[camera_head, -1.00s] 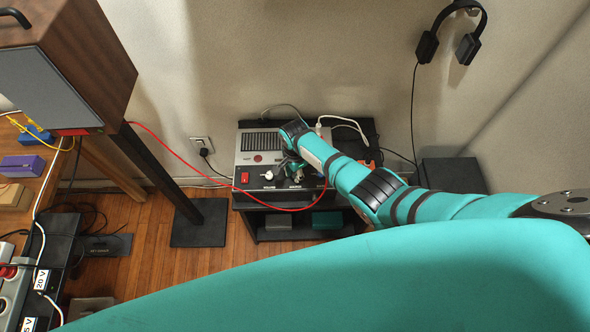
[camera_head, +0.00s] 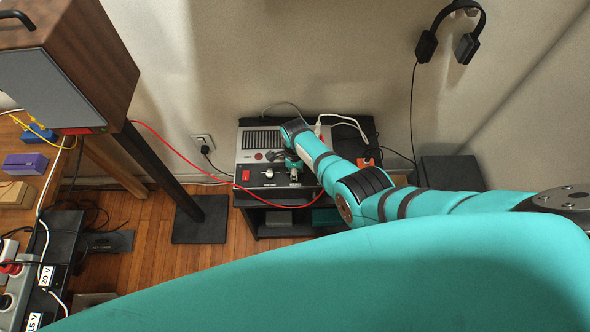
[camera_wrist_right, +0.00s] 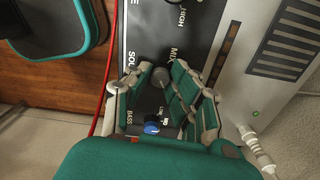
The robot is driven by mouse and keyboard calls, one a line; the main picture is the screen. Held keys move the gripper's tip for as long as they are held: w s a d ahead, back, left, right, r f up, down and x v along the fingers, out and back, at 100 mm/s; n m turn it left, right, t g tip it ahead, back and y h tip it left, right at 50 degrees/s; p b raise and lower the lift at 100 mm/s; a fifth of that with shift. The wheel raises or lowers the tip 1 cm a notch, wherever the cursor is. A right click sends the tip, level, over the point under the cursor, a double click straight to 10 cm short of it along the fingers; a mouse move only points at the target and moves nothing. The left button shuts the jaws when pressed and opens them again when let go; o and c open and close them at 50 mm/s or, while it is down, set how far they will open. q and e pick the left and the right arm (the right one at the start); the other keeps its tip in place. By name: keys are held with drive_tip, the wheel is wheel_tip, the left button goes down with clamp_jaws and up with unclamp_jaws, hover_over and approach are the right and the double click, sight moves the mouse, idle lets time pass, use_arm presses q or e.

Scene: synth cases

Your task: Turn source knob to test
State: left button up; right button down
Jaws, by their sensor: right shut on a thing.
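The grey and black amplifier box (camera_head: 247,158) stands on a low black stand by the wall, with its knobs on the near face. My right gripper (camera_head: 291,164) reaches down onto that face, to the right of a pale knob (camera_head: 268,173). In the right wrist view the teal fingers (camera_wrist_right: 160,80) are shut on a dark knob (camera_wrist_right: 161,75), beside the partly covered "SOU…" lettering. The knob's pointer and the test mark cannot be made out. My left gripper is out of view.
A red cable (camera_head: 165,145) loops in front of the box, and a red switch (camera_head: 245,176) sits at its left end. A blue-capped knob (camera_wrist_right: 152,127) is near the fingers. A white plug and cable (camera_wrist_right: 256,145) lie close by. Headphones (camera_head: 465,45) hang on the wall.

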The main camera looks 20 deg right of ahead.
drive_tip(key=shift+w+r, duration=0.1)
idle(0.3)
drive_tip(key=c, duration=1.2)
unclamp_jaws()
wheel_tip(320, 180, up, 12)
